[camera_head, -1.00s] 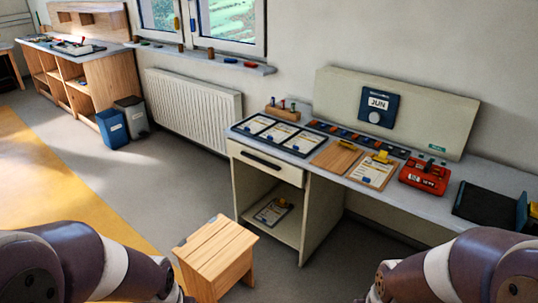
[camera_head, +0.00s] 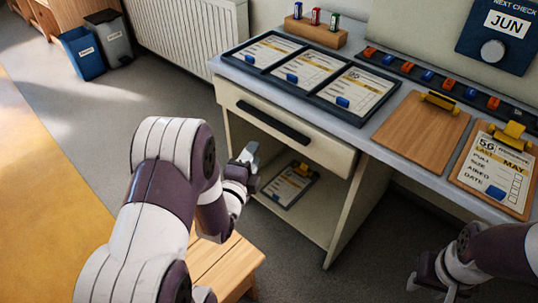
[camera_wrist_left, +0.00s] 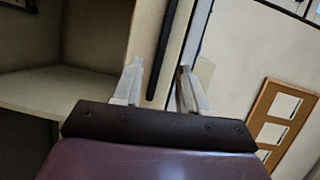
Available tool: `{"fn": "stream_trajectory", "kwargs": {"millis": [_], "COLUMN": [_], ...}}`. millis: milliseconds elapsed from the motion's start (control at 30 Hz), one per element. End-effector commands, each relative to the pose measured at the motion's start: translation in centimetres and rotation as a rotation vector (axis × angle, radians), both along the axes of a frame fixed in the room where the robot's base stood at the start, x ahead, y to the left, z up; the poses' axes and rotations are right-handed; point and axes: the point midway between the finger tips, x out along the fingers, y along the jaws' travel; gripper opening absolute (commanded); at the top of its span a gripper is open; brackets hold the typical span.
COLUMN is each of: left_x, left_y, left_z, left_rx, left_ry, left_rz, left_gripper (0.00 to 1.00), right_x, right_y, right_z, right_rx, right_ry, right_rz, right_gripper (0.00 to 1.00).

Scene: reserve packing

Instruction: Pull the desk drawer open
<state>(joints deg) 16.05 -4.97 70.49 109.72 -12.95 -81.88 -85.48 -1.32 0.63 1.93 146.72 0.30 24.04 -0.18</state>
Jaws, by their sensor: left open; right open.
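The desk drawer (camera_head: 322,149) is a cream front under the grey desktop, with a long black bar handle (camera_head: 272,121). It looks shut, level with the desk front. My left gripper (camera_head: 248,157) is open and empty, in front of the desk just below the handle in the head view. In the left wrist view its fingers (camera_wrist_left: 160,88) stand apart, and the dark handle (camera_wrist_left: 164,52) runs lengthwise between and beyond them. I see no contact with it. My right gripper (camera_head: 432,280) is open at the lower right, away from the drawer.
A wooden stool (camera_head: 222,262) stands below my left forearm. An open shelf with a clipboard (camera_head: 289,185) is under the drawer. The desktop holds a framed card tray (camera_head: 262,69), a bare board (camera_head: 422,132) and a clipboard (camera_head: 493,172). Bins (camera_head: 82,53) stand at upper left.

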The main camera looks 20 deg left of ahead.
Motion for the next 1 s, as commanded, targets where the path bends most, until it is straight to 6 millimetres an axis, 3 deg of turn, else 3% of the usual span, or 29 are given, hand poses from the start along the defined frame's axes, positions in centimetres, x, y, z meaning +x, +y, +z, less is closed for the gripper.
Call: {"fn": "stream_trajectory", "kwargs": {"millis": [33, 167, 400, 600, 967, 1000], "left_x": [-0.2, 1.2, 7.2, 11.0, 12.2, 12.2], "left_y": [0.2, 0.2, 0.5, 0.8, 0.9, 0.9], "left_z": [-1.0, -0.5, -0.6, -0.5, -0.4, -0.4], "left_rx": [0.034, 0.070, 0.066, 0.065, 0.063, 0.063], "left_ry": [-0.030, -0.065, -0.061, -0.058, -0.057, -0.057], "left_rz": [0.001, -0.002, -0.002, -0.001, 0.000, 0.000], "left_gripper": [0.43, 0.43, 0.43, 0.43, 0.43, 0.36], "right_x": [0.0, 0.0, 0.0, 0.0, 0.0, 0.0], "right_y": [0.0, 0.0, 0.0, 0.0, 0.0, 0.0], "right_z": [-1.2, -1.3, -2.6, -3.3, -3.4, -3.4], "right_rx": [0.000, 0.000, 0.000, 0.000, 0.000, 0.000], "right_ry": [-0.001, -0.002, -0.002, -0.002, -0.002, -0.002], "right_rz": [0.000, 0.000, 0.000, 0.000, 0.000, 0.000], "right_gripper": [0.43, 0.43, 0.43, 0.43, 0.43, 0.43]}}
